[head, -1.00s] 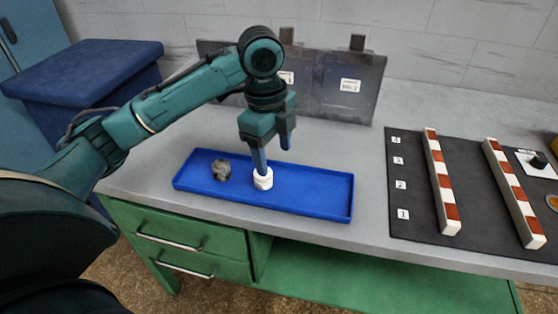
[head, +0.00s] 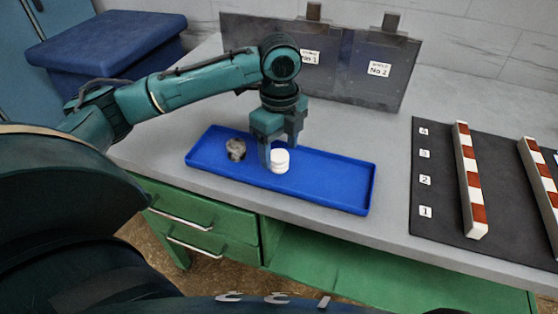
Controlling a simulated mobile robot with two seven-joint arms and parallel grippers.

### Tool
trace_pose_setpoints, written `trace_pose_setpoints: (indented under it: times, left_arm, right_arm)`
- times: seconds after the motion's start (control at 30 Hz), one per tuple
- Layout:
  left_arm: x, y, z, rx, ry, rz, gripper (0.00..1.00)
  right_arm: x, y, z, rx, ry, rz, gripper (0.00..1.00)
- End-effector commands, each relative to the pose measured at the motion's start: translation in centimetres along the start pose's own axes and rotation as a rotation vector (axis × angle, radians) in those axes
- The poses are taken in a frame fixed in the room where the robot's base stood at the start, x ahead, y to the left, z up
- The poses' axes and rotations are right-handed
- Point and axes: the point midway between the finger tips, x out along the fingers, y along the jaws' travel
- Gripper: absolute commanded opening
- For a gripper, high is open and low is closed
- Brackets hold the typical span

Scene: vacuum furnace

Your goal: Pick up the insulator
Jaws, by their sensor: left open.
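The insulator appears to be the small white ribbed cylinder (head: 280,161), standing upright in the blue tray (head: 330,189) in the head view. My left gripper (head: 281,155) is open and points down over the tray. Its fingers are close to the white cylinder, one at its left and one behind it. Whether they touch it cannot be told. My right gripper is not in view.
A grey-brown lump (head: 236,149) lies in the tray, left of the cylinder. Dark panels (head: 345,65) stand behind. A dark mat (head: 445,190) with red-and-white bars (head: 472,190) lies at the right. Bare grey bench surrounds the tray.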

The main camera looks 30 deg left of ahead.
Motion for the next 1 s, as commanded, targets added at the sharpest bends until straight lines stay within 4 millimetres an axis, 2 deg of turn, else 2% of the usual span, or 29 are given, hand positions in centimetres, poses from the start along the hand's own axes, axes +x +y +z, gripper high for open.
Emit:
trace_pose_setpoints:
  times: [0.1,0.2,0.47,1.0]
  left_arm:
    - [1.9,0.2,0.1,0.000,0.000,0.003,0.63]
    - [2.6,0.2,0.1,0.000,0.000,0.000,0.63]
    - [2.7,0.2,0.1,0.001,-0.001,0.000,0.62]
    - [2.7,0.1,0.1,0.001,0.000,-0.001,0.18]
  right_arm:
    - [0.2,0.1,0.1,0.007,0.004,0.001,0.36]
    - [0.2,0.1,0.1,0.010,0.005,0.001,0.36]
    - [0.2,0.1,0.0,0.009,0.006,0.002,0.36]
    - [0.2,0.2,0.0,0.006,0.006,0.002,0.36]
